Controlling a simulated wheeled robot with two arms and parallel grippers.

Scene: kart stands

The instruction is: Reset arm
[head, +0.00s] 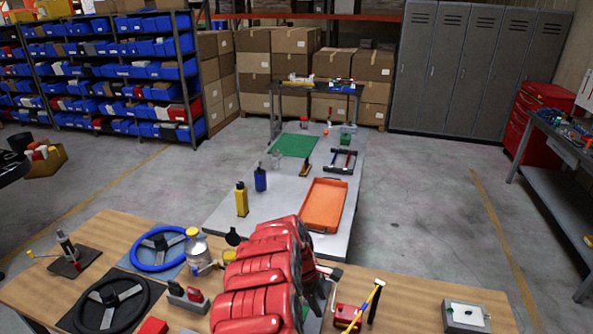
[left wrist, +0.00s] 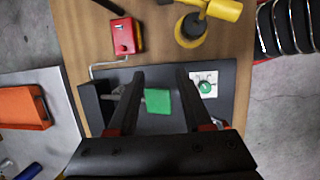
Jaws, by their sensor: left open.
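My left arm (head: 262,285), with red covers, reaches over the wooden table in the head view. Its gripper (head: 321,290) is partly hidden behind the arm. In the left wrist view, my left gripper (left wrist: 160,76) is open, its two dark fingers apart. A green block (left wrist: 157,101) shows between the fingers, above or on a dark mat (left wrist: 235,82); I cannot tell if it touches them. A metal rod and a black bracket (left wrist: 95,103) are to its left. A white plate with a green knob (left wrist: 205,84) lies by the right finger. My right gripper is not in view.
Beyond stands a grey table with an orange tray (head: 324,205).

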